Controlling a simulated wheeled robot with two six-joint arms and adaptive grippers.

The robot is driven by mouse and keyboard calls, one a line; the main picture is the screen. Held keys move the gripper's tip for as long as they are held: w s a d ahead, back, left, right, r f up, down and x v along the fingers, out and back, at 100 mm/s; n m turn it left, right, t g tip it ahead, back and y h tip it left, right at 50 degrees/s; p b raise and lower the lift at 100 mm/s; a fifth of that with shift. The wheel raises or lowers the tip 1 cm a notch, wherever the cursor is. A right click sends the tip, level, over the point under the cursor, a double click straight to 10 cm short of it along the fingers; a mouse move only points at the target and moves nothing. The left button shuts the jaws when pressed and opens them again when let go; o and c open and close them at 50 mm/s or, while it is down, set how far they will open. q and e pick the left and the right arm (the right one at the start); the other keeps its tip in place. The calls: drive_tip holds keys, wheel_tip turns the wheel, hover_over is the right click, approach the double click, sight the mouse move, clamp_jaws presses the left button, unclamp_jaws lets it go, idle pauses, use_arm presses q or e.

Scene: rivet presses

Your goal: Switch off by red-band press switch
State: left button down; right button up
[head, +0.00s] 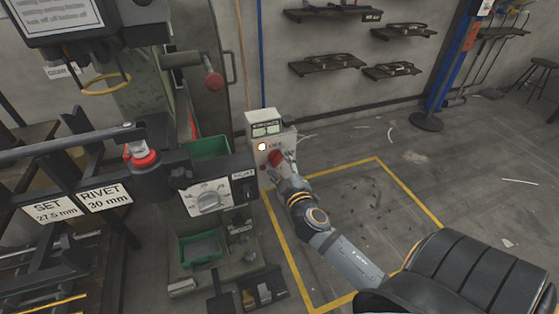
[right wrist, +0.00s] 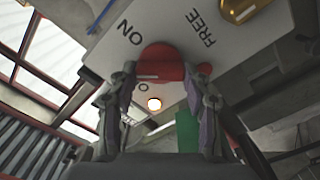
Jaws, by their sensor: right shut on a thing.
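A pale switch box (head: 256,122) stands beside the press, with a red knob (head: 275,158) on its front and a lit round lamp (head: 262,147). My right gripper (head: 281,166) is at the box, its fingers around the red knob. In the right wrist view the knob (right wrist: 160,62) sits between the fingertips (right wrist: 165,78), which are shut on it. The panel there reads ON and FREE, and the glowing lamp (right wrist: 154,104) shows beyond the knob. A red band (head: 140,159) circles a press part at the left. My left gripper is not in view.
A dark unit with a grey dial (head: 207,200) and the sign RIVET 30 mm (head: 105,196) stand left of the box. Green bins (head: 202,247) sit low on the press.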

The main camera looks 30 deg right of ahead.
drive_tip(key=n+p, duration=0.1)
drive_tip(key=n, duration=0.3)
drive_tip(key=shift+n, duration=0.3)
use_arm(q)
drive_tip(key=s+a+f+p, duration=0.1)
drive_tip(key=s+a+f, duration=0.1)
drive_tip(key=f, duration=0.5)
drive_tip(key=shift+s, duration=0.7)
use_arm(e)
drive_tip(key=shift+f+n, duration=0.2)
drive_tip(key=shift+n, duration=1.9)
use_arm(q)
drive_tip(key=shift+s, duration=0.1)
use_arm(e)
drive_tip(key=o, duration=1.2)
drive_tip(key=shift+a, duration=0.1)
drive_tip(key=shift+c, duration=0.2)
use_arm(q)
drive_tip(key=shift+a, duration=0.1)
